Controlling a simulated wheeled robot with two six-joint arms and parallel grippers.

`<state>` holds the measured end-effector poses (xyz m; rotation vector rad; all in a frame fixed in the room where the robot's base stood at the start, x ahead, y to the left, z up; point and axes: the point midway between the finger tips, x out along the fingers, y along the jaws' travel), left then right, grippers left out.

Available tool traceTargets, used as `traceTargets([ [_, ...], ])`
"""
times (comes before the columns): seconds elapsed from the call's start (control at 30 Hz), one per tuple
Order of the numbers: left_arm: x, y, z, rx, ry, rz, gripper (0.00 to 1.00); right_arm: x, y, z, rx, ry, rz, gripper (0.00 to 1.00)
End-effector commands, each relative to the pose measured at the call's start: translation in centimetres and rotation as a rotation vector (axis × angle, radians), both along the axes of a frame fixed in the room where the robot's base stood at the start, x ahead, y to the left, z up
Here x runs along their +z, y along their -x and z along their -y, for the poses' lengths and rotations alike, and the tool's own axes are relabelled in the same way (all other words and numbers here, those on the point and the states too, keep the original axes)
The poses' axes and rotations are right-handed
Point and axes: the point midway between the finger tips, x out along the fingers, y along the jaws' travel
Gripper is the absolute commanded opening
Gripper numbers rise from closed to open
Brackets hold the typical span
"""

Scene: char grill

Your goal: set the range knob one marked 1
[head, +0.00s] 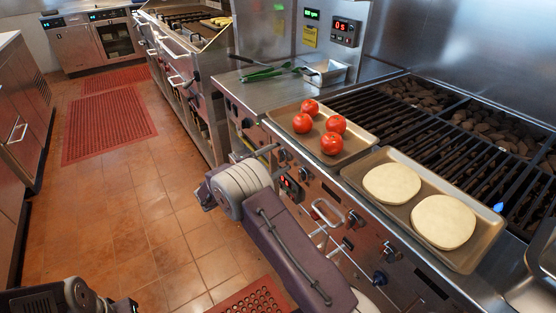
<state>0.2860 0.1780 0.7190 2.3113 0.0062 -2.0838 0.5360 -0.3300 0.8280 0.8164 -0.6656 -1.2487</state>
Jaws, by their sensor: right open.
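The grill range's front panel (325,190) runs diagonally down the right side, with several dark knobs on it. One knob (247,122) is at the far end, beyond my right gripper. Another knob (282,155) is just right of the gripper, and one more (355,218) is nearer. The number markings are too small to read, so I cannot tell which knob is marked 1. My right gripper (254,151) is open in front of the panel's far part; my wrist partly hides the panel. Contact with a knob cannot be made out. My left arm shows at the bottom left; its gripper is out of view.
A tray (368,143) of tomatoes and a tray (487,262) with two pale round doughs lie along the grill's front edge. Green-handled tongs (265,73) lie behind, near a metal pan (328,75). Handles stick out from the panel.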

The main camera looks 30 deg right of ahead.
Motion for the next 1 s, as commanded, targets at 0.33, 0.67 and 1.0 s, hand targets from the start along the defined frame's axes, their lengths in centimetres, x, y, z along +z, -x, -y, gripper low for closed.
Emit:
traceTargets([
  [0.33,0.0,0.0,0.0,0.0,0.0,0.0,0.36,0.0,0.0,0.0,0.001,-0.001,0.0,0.29],
  [0.67,0.5,0.0,0.0,0.0,0.0,0.0,0.36,0.1,0.0,0.0,0.0,0.001,-0.021,0.03],
  [1.0,3.6,0.0,0.0,0.0,0.0,0.0,0.36,0.7,-0.1,0.0,0.001,0.016,-0.221,0.03],
])
